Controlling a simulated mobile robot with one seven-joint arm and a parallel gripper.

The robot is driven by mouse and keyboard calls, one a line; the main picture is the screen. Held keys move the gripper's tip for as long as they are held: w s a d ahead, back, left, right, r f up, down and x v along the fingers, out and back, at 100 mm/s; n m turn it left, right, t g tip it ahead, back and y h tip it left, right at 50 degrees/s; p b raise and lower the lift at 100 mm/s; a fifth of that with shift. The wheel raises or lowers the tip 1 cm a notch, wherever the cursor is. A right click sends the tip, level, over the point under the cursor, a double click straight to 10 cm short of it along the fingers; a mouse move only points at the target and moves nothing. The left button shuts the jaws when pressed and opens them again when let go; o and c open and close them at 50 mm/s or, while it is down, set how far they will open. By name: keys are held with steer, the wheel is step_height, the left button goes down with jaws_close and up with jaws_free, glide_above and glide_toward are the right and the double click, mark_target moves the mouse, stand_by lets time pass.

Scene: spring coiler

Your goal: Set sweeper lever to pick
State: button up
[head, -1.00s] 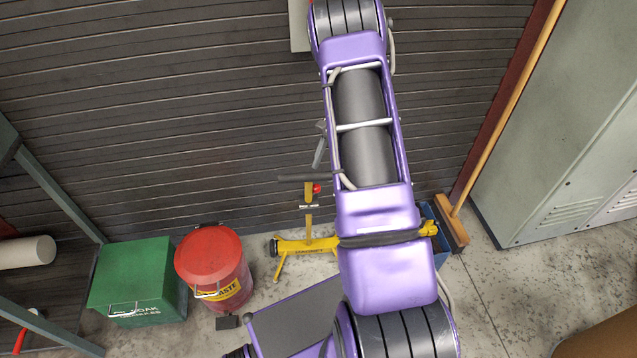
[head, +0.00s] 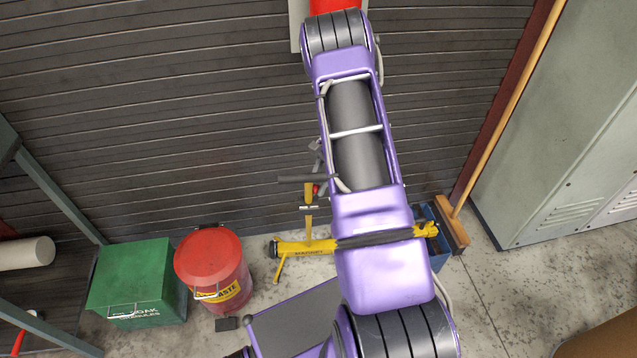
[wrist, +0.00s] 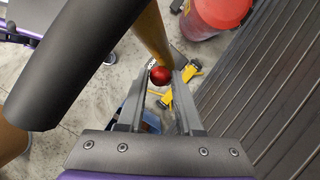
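The yellow sweeper (head: 305,246) stands on the floor before the slatted wall, with a yellow post (head: 309,222) and a dark handle grip (head: 296,179). The grip also shows large in the wrist view (wrist: 75,60). The lever's red knob (head: 316,189) is beside the post, partly covered. In the wrist view, the red knob (wrist: 160,75) is between the tips of my gripper (wrist: 159,80), with a visible gap on each side. My gripper is open. In the head view my arm hides most of it and part of the sweeper. The lever's setting cannot be read.
A red waste can (head: 213,268) and a green box (head: 136,285) stand left of the sweeper. A blue bin (head: 442,250) and a broom (head: 457,228) are at its right. Grey lockers (head: 560,130) stand farther right. The slatted wall (head: 170,120) is close behind the sweeper.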

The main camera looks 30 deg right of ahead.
jaws_close()
stand_by(1.0)
